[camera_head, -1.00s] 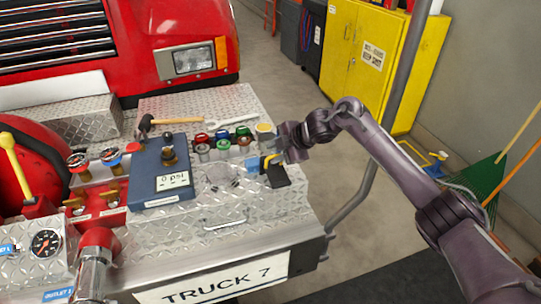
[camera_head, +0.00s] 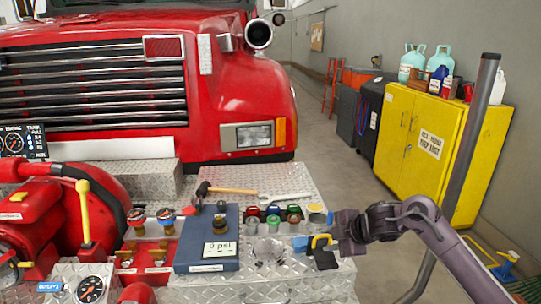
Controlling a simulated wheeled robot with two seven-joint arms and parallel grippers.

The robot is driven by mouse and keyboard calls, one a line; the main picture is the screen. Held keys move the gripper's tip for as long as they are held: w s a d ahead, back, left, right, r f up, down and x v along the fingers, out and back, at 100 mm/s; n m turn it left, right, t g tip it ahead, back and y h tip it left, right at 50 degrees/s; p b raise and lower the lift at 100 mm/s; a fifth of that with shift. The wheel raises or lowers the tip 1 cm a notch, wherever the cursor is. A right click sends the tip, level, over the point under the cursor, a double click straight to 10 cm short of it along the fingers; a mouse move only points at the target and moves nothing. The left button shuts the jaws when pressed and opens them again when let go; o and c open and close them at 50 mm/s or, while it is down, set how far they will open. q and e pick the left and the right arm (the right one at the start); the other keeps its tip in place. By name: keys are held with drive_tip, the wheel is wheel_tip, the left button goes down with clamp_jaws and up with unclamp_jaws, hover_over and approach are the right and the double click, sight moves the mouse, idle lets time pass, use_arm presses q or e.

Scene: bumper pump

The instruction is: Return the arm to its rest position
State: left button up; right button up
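My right arm comes in from the right edge, its purple-grey links bent over the bumper's right end. My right gripper (camera_head: 335,237) is at the right end of the diamond-plate bumper, pointing left. It is right beside a black object with a yellow handle (camera_head: 322,241). The gripper's fingers are small and dark here, so I cannot tell whether they are open, shut or touching that object. My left gripper and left arm are not in view.
A blue panel reading 0 psi (camera_head: 210,247), a hammer (camera_head: 228,190), a wrench (camera_head: 286,198) and several coloured caps (camera_head: 273,215) lie on the bumper. A grey pole (camera_head: 468,150) stands near my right arm. A yellow cabinet (camera_head: 425,135) stands behind, with open floor before it.

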drive_tip(key=s+a+f+m+t+h, duration=0.1)
drive_tip(key=s+a+f+m+h, duration=0.1)
drive_tip(key=s+a+f+m, duration=0.65)
drive_tip(key=s+d+f+m+g+h, duration=0.15)
drive_tip(key=s+d+m, duration=0.3)
drive_tip(key=s, duration=0.85)
drive_tip(key=s+d+f+m+g+h, duration=0.1)
drive_tip(key=s+d+m+g, duration=0.3)
drive_tip(key=s, duration=1)
wheel_tip(320, 180, down, 30)
drive_tip(key=s+a, duration=0.1)
drive_tip(key=s, duration=0.1)
drive_tip(key=s+d+f+g, duration=0.1)
drive_tip(key=s+f, duration=0.8)
drive_tip(key=s+d+f+g, duration=0.1)
drive_tip(key=s+d+f, duration=0.1)
drive_tip(key=s+f, duration=0.7)
drive_tip(key=shift+s+d+f, duration=0.2)
drive_tip(key=shift+s+d, duration=0.05)
drive_tip(key=shift+s, duration=0.45)
drive_tip(key=shift+h, duration=0.25)
